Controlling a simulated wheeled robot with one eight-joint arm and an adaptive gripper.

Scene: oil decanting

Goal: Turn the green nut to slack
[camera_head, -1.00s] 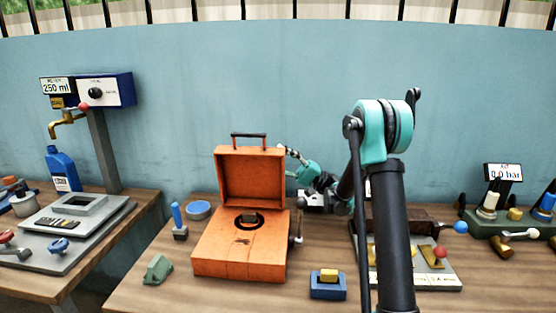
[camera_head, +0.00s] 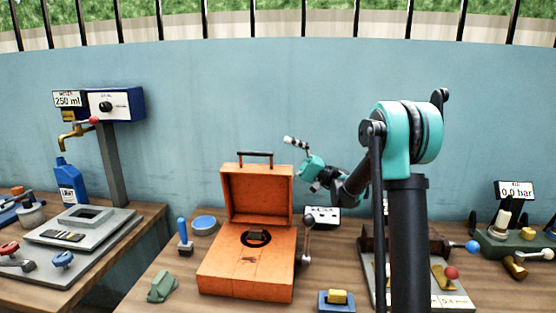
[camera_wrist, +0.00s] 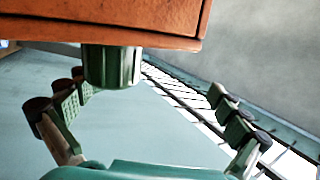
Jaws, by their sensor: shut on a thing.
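The green nut (camera_wrist: 112,66) is a dark green ribbed cylinder under an orange body (camera_wrist: 110,18) at the top of the wrist view. I cannot make out the nut in the head view. My gripper (camera_wrist: 147,85) shows its two fingers low left and right in the wrist view. The left fingertip looks near the nut's left edge. The right finger is well apart from the nut in the picture. I cannot make out what the fingers bear on. In the head view my gripper (camera_head: 295,142) is raised near the wall, above and right of the orange case (camera_head: 247,270).
The case has an open lid and a crank (camera_head: 306,238) on its right side. A blue-handled tool (camera_head: 184,235), a green wedge (camera_head: 162,287) and a blue block (camera_head: 336,302) stand around it. A tap stand (camera_head: 110,150) is at left. The bar gauge (camera_head: 514,190) reads 0.0.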

